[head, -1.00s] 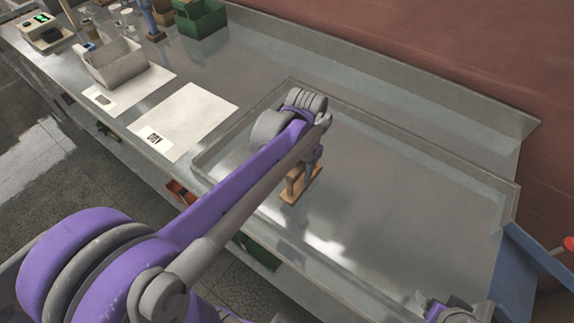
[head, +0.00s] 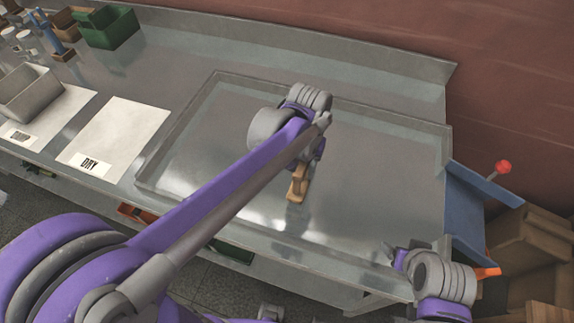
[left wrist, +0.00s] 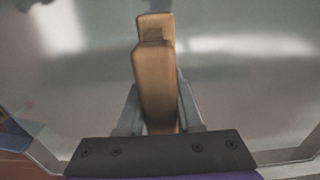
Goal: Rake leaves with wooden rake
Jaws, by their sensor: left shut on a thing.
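The wooden rake (head: 299,188) is a small tan wooden piece, held upright over the shallow metal tray (head: 207,192). My left gripper (head: 301,168) is shut on it, largely hidden by my own arm in the head view. In the left wrist view, the two grey fingers (left wrist: 157,100) press on either side of the wooden rake (left wrist: 155,70), whose broader end shows beyond them. I cannot tell whether it touches the tray floor. I see no leaves in the tray. My right gripper (head: 402,258) is near the tray's lower right corner; its jaws are unclear.
A white sheet marked DRY (head: 120,130) and a grey bin (head: 28,92) lie left of the tray. A green box (head: 107,27) stands at the back. A blue panel (head: 482,200) and cardboard boxes (head: 545,240) are on the right. The tray's middle is bare.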

